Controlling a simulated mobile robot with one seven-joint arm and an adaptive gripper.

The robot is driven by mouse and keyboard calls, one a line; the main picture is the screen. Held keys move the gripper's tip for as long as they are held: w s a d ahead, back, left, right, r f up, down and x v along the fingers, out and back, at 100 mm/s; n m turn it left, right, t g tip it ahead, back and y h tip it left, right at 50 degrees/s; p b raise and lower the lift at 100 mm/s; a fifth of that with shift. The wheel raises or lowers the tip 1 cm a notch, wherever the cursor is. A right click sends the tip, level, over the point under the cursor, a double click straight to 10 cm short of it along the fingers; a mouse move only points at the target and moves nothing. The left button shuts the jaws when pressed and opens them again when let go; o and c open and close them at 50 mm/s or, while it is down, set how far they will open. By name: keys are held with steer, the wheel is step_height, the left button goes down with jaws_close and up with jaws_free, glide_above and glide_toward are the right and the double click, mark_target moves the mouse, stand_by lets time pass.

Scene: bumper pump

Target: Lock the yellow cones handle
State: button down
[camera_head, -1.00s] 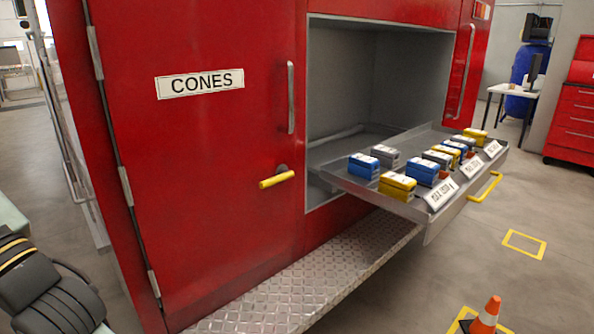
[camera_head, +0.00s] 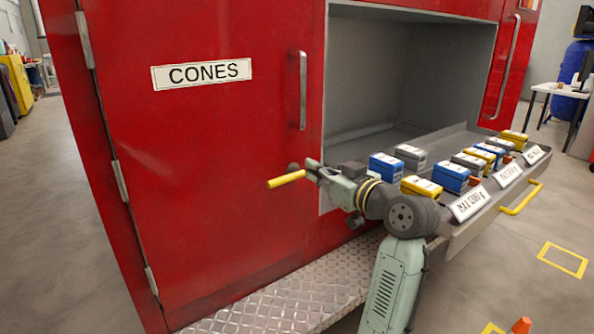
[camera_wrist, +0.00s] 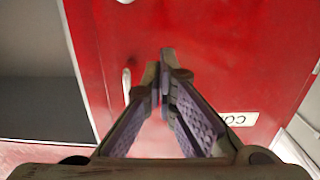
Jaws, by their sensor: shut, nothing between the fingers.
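The yellow cones handle (camera_head: 287,179) sticks out to the left, nearly level, from its dark pivot low on the right side of the red cones door (camera_head: 215,150). My gripper (camera_head: 312,168) is beside the pivot end of the handle, on its right. Whether it touches the handle cannot be told. In the wrist view my gripper (camera_wrist: 164,62) has its fingers shut together with nothing between them, pointing at the red door (camera_wrist: 220,60). The yellow handle cannot be made out in the wrist view. The door looks closed.
A vertical grab bar (camera_head: 302,90) is on the door above the handle. A diamond-plate step (camera_head: 280,300) runs below. An orange cone (camera_head: 521,326) stands at the bottom right.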

steer(key=shift+a, duration=0.1)
steer(key=p, duration=0.3)
glide_above(286, 179)
steer(key=s, duration=0.3)
steer(key=f, duration=0.3)
steer(key=w+f+p, duration=0.1)
steer(key=shift+d+f, duration=0.2)
steer(key=shift+d, duration=0.05)
steer(key=shift+f, duration=0.1)
steer(key=shift+a+f+n+b, duration=0.15)
steer(key=shift+n+b, duration=0.25)
steer(key=shift+b, duration=0.2)
